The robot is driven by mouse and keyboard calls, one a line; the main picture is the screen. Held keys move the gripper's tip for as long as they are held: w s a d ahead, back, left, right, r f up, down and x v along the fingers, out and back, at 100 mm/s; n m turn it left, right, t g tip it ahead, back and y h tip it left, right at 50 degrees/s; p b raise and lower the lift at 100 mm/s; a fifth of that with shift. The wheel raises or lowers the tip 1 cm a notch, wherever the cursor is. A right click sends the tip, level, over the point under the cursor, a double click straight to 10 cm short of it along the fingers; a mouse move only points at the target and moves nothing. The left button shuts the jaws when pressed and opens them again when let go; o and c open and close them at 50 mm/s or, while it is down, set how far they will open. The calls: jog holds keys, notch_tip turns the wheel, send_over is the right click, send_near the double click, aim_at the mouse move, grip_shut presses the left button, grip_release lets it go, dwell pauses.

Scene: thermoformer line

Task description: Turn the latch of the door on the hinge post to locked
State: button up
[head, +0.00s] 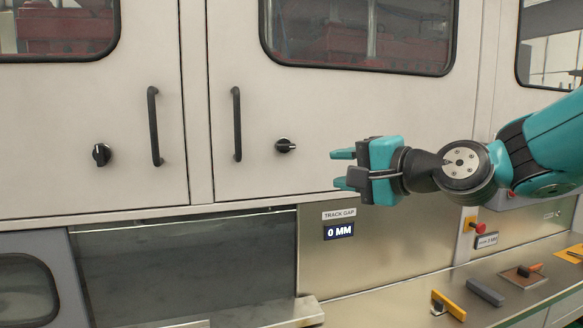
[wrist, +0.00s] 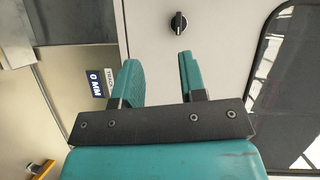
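Two pale cabinet doors stand side by side in the head view, each with a black latch knob and a black bar handle. The left door's latch knob (head: 101,154) has its grip roughly upright. The right door's latch knob (head: 285,146) has its grip roughly sideways; a knob, apparently this one, shows in the wrist view (wrist: 178,21) beyond the fingertips. I cannot tell which door is on the hinge post; no hinges or lock marks are readable. My gripper (head: 343,169) is open and empty, right of and slightly below the right knob, apart from it.
The bar handles (head: 154,126) and (head: 237,124) flank the gap between doors. Below is a TRACK GAP display (head: 339,231) reading 0 MM.

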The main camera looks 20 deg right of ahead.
aim_at(288, 147)
jog(key=w+a+p, duration=0.1)
jog(key=w+p, duration=0.1)
jog(key=w, duration=0.3)
jog(key=w+a+r+m+t+p, duration=0.1)
jog(key=w+p, duration=0.1)
jog(key=w, duration=0.4)
jog(key=w+a+m+p, duration=0.1)
jog(key=w+a+p, duration=0.1)
jog(key=w, duration=0.4)
jog(key=shift+a+r+t+h, duration=0.1)
jog(key=shift+r+t+h, duration=0.1)
jog(key=shift+t+h, duration=0.1)
grip_shut()
